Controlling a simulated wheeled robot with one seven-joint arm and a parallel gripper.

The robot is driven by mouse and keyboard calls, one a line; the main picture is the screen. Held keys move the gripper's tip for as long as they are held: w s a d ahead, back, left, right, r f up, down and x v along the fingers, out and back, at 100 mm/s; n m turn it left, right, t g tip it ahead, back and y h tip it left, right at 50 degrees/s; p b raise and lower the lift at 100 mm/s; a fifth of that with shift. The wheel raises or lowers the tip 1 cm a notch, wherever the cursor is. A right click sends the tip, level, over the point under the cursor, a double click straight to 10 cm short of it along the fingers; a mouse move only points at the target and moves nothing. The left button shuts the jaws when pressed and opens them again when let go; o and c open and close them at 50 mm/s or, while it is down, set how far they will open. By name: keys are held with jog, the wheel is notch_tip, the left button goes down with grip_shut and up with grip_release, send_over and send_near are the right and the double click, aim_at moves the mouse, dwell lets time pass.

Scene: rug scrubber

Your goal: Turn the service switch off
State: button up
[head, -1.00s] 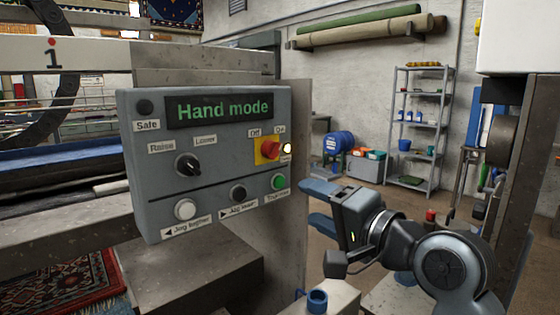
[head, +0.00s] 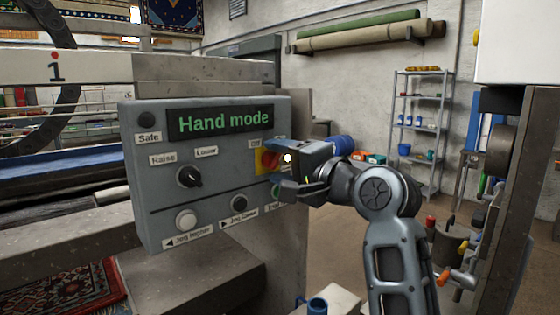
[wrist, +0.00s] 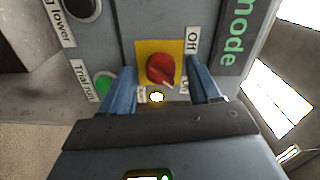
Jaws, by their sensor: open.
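The service switch (head: 265,160) is a red rotary knob on a yellow plate at the right side of the grey control panel (head: 150,215). In the wrist view the red knob (wrist: 160,68) has a pale pointer mark at its lower right, on the side of the "On" label. The "Off" label (wrist: 192,41) is at its upper right. My gripper (head: 273,168) is open in front of the panel. Its blue fingers lie on either side of the knob, apart from it in the wrist view. In the head view the fingers partly hide the switch and its labels.
A lit lamp (wrist: 157,97) sits beside the switch. The green trial run button (wrist: 105,82) is close to one finger. A black raise/lower selector (head: 189,176), a white jog button (head: 186,219) and a black jog button (head: 239,203) are to the left. The display reads "Hand mode".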

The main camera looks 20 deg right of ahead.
jog(key=shift+w, duration=0.1)
jog(key=c, duration=1)
jog(key=shift+c, duration=0.2)
jog(key=n, duration=0.7)
jog(key=n+b, duration=0.1)
jog(key=n, duration=0.4)
jog(key=shift+f+b, duration=0.1)
jog(key=shift+b, duration=0.3)
jog(key=shift+n+b, duration=0.65)
jog(key=shift+n, duration=1.25)
